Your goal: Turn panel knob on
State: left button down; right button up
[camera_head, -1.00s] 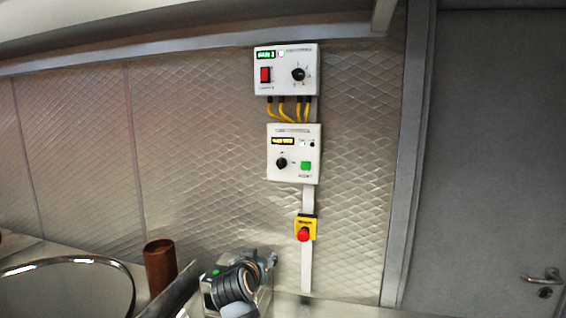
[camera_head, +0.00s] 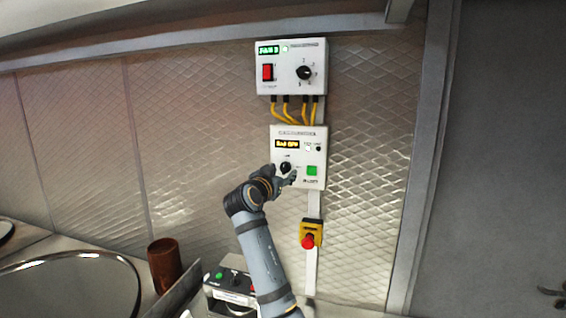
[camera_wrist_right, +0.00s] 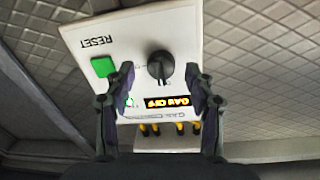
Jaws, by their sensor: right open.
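The lower white control panel (camera_head: 303,142) hangs on the quilted metal wall, with an amber display, a black knob (camera_head: 285,167) and a green button (camera_head: 312,170). My right gripper (camera_head: 281,172) is at this knob, its fingers open on either side of it in the head view. In the right wrist view the panel appears upside down. There the knob (camera_wrist_right: 160,66) shows between the two open fingers of the right gripper (camera_wrist_right: 161,78), with gaps on both sides. My left gripper is not in view.
An upper panel (camera_head: 290,57) with a red switch and another black knob (camera_head: 304,72) hangs above, joined by yellow cables (camera_head: 288,110). A red emergency stop (camera_head: 308,241) sits below. A brown cup (camera_head: 164,264) and a round pan-like rim (camera_head: 128,262) are at the lower left.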

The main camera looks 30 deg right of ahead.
jog(key=shift+w+d+r, duration=0.2)
jog(key=shift+w+d, duration=0.1)
jog(key=shift+d, duration=0.15)
jog(key=shift+w+f, duration=0.1)
